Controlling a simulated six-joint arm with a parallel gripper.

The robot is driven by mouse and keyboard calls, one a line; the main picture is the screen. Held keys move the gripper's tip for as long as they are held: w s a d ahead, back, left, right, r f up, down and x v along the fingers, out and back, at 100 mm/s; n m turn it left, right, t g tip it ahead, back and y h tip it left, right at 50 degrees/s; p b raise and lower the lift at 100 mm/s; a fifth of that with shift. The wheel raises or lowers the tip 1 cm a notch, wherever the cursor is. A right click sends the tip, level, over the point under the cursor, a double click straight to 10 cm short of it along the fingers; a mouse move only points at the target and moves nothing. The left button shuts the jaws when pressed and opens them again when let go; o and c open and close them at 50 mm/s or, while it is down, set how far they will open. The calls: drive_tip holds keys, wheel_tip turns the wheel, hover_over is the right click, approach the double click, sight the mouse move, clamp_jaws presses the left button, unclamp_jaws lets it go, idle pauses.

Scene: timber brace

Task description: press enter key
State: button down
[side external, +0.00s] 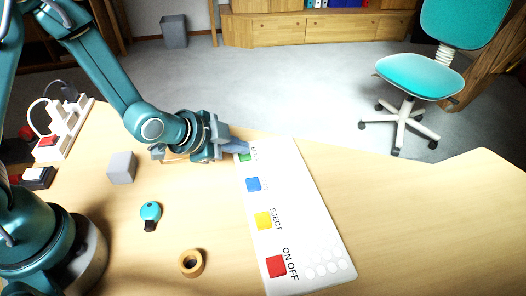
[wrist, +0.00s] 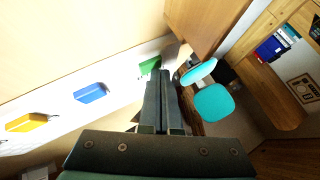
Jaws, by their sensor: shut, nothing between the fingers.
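A long white panel (side external: 305,205) lies on the table with a row of coloured keys. The green key (side external: 245,157) is at its far end, with a label too small to read; it also shows in the wrist view (wrist: 150,65). The blue key (side external: 253,184) has a faint label that I cannot read. The yellow key (side external: 263,221) is marked EJECT and the red key (side external: 276,266) ON OFF. My gripper (side external: 243,147) is shut and empty, its fingertips over or beside the green key and partly hiding it. I cannot tell whether they touch it.
A grey cube (side external: 121,168), a teal key fob (side external: 150,215) and a tape roll (side external: 191,263) lie left of the panel. A white power strip (side external: 65,128) is at the far left. The table right of the panel is clear. A teal chair (side external: 420,75) stands beyond.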

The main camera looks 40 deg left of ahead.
sight(239, 157)
idle(0.3)
drive_tip(key=shift+r, duration=0.8)
drive_tip(key=shift+r, duration=2.55)
